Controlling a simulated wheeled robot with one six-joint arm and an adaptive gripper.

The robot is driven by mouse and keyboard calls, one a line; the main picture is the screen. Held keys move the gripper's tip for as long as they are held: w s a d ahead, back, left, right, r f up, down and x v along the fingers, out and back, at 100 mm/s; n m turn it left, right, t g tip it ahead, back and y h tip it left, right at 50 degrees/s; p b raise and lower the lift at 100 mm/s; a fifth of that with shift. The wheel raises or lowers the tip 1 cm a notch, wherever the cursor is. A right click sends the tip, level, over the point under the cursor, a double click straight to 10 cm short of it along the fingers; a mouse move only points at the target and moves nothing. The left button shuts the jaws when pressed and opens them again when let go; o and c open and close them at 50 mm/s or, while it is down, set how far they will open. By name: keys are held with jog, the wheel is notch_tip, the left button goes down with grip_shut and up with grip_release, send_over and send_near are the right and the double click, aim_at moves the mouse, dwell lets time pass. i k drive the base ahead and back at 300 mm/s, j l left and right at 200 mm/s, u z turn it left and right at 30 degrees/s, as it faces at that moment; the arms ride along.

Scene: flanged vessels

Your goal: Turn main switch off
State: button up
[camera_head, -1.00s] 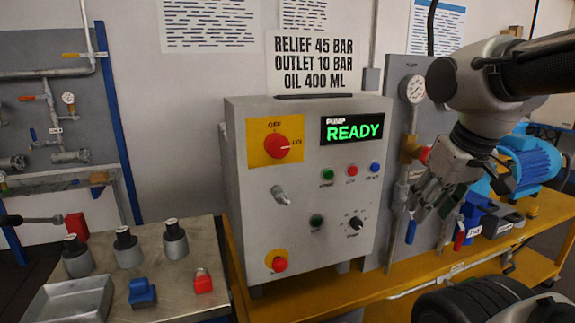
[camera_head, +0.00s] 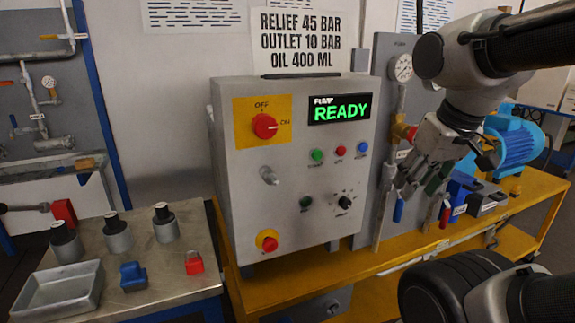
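The main switch (camera_head: 265,126) is a red rotary knob on a yellow plate at the upper left of the grey pump cabinet (camera_head: 228,200). OFF is printed above the knob and ON to its right. The knob's mark appears to point right, toward ON. The pump display (camera_head: 339,109) reads READY in green. My gripper (camera_head: 420,187) is to the right of the cabinet, in front of the gauge panel, well apart from the switch. Its fingers are spread and nothing shows between them.
The cabinet front also carries small coloured buttons, a black selector (camera_head: 344,201), a silver protruding part (camera_head: 269,176) and a lower red button (camera_head: 267,240). A side bench (camera_head: 170,285) with a metal tray (camera_head: 58,290) stands left. A blue motor (camera_head: 520,143) is at right.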

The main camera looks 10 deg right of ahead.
aim_at(264, 127)
jog(key=k+j+z, duration=0.35)
jog(key=k+j, duration=0.65)
jog(key=j, duration=0.1)
